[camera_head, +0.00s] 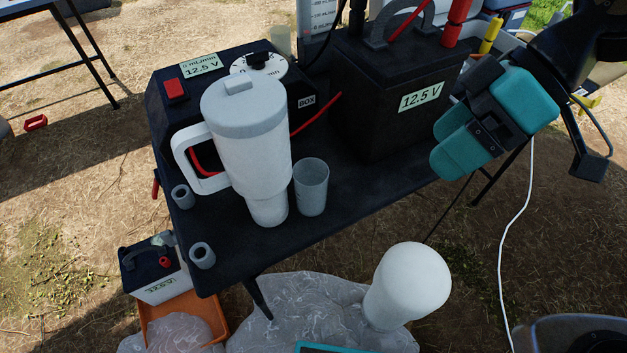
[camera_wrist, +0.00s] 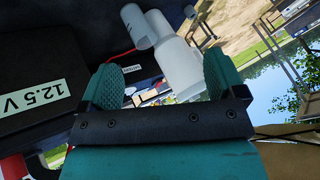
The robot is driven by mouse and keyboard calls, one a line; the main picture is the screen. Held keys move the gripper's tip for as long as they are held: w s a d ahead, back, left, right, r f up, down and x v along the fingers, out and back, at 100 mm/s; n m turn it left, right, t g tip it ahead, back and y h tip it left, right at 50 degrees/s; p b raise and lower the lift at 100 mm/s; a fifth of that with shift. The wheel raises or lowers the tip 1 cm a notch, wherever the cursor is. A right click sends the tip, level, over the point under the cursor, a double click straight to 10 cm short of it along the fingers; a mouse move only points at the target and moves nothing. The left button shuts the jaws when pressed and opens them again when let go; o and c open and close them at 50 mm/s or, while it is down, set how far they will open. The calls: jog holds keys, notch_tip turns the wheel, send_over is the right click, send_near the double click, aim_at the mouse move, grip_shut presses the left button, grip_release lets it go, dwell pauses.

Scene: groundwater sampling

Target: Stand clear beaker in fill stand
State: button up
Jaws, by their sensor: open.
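The clear beaker (camera_head: 311,187) looks like a small, greyish translucent cup. It stands upright on the dark table, just right of a large white handled tumbler (camera_head: 250,150). It also seems to show in the wrist view as the small pale cup (camera_wrist: 136,27), beside the tumbler (camera_wrist: 176,62). My gripper (camera_head: 447,142), with teal fingers, is open and empty, to the right of the beaker and apart from it. In the wrist view my gripper (camera_wrist: 164,82) has its two fingers spread wide. I cannot make out the fill stand for certain.
A black battery (camera_head: 395,95) marked 12.5 V stands between the beaker and my arm's side. A black control box (camera_head: 165,100) with a dial is behind the tumbler. Two small grey cylinders (camera_head: 202,255) stand at the table's left edge. A white rounded object (camera_head: 405,285) is below the table.

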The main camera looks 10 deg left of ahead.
jog(key=w+a+f+n+g+y, duration=0.1)
jog(key=w+a+f+n+y, duration=0.1)
jog(key=w+f+n+y, duration=0.45)
send_near(311, 172)
jog(key=s+a+r, duration=0.2)
jog(key=s+a, duration=0.1)
jog(key=a, duration=0.1)
jog(key=shift+n, duration=0.45)
jog(key=x, duration=0.2)
jog(key=p+x, duration=0.1)
jog(key=x, duration=0.2)
jog(key=shift+s+a+f+p, duration=0.15)
jog(key=shift+s+f+p, duration=0.15)
jog(key=shift+f, duration=0.05)
jog(key=c, duration=1.3)
jog(key=shift+r+h, duration=0.15)
jog(key=shift+h, duration=0.1)
